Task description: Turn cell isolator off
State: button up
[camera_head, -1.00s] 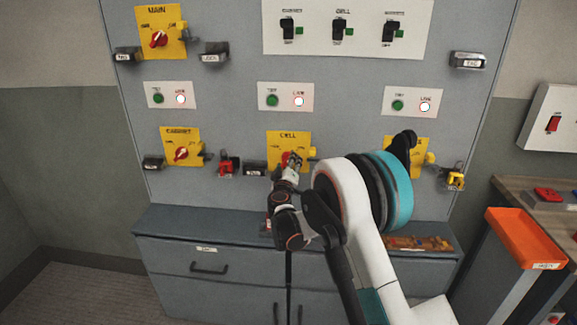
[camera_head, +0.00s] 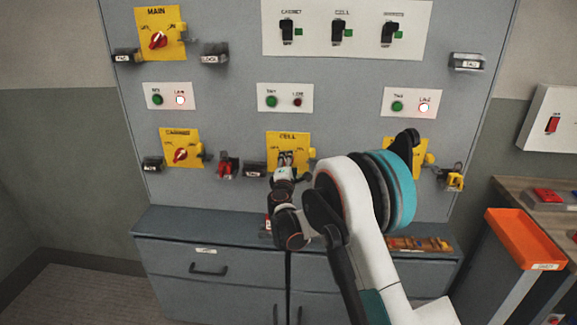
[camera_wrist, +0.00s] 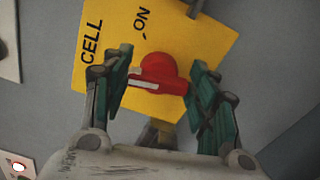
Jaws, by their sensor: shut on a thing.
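The cell isolator is a yellow plate (camera_head: 302,138) marked CELL in the middle of the panel's lower row. It also shows in the wrist view (camera_wrist: 205,40). Its red knob (camera_wrist: 158,70) sits between the two green-padded fingers of my gripper (camera_wrist: 162,80), which is shut on it. The white-marked bar of the knob lies across the gap between the fingers. In the head view my gripper (camera_head: 285,161) covers the knob. The LIVE lamp (camera_head: 298,102) above the cell isolator is dark; the green button (camera_head: 271,101) is beside it.
The cabinet isolator (camera_head: 181,147) is to the left, and another yellow isolator at right is partly hidden by my arm. The main isolator (camera_head: 158,33) is at upper left. Padlocks and tags hang between the plates. A grey cabinet (camera_head: 180,250) juts out below the panel.

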jog(key=n, duration=0.6)
jog(key=shift+a+r+n, duration=0.15)
jog(key=shift+n, duration=0.15)
dwell(0.5)
jog(key=o, duration=1.1)
jog(key=shift+c, duration=0.2)
jog(key=shift+s, duration=0.1)
jog(key=s, duration=1.1)
jog(key=shift+s+a, duration=0.2)
jog(key=shift+s, duration=0.2)
